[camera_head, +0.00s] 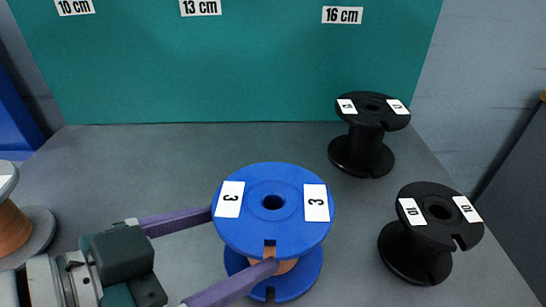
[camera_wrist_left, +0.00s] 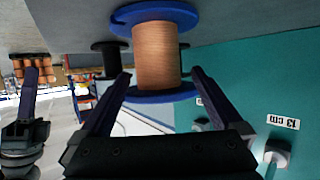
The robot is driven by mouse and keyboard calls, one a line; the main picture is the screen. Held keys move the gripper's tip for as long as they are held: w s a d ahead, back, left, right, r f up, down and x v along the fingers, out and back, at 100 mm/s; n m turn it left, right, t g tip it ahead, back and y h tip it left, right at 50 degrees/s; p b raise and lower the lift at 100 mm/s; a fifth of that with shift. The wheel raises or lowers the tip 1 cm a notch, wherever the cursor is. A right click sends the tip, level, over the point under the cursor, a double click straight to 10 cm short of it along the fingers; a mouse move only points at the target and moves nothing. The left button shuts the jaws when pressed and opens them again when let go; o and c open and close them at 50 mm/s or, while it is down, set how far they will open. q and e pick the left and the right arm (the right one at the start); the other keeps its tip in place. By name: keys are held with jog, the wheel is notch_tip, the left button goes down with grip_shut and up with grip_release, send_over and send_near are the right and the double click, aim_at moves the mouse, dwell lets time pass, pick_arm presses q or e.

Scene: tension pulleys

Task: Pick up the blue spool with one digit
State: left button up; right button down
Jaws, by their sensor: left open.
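The blue spool (camera_head: 273,205) stands upright on the grey table in the middle of the head view. Its top flange bears two white labels reading "3", and its core is wound in copper. In the left wrist view the copper winding (camera_wrist_left: 160,55) shows between two blue flanges. My left gripper (camera_head: 245,242) is open, with its two purple fingers on either side of the winding, between the flanges. The far fingertip is hidden behind the spool in the head view. A dark gripper-like part, probably my right gripper (camera_wrist_left: 29,75), shows at the left wrist view's left edge.
Two black spools stand to the right, one labelled "10" (camera_head: 431,228) and one farther back (camera_head: 369,130). A grey spool with copper winding (camera_head: 15,225) is cut off at the left edge. A teal board (camera_head: 240,70) with size labels stands behind.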

aim_at(274, 224)
pick_arm(q)
jog(key=b+x, duration=0.2)
jog(key=x, duration=0.4)
jog(key=shift+w+d, duration=0.1)
jog(key=shift+d, duration=0.3)
grip_shut()
dwell(0.4)
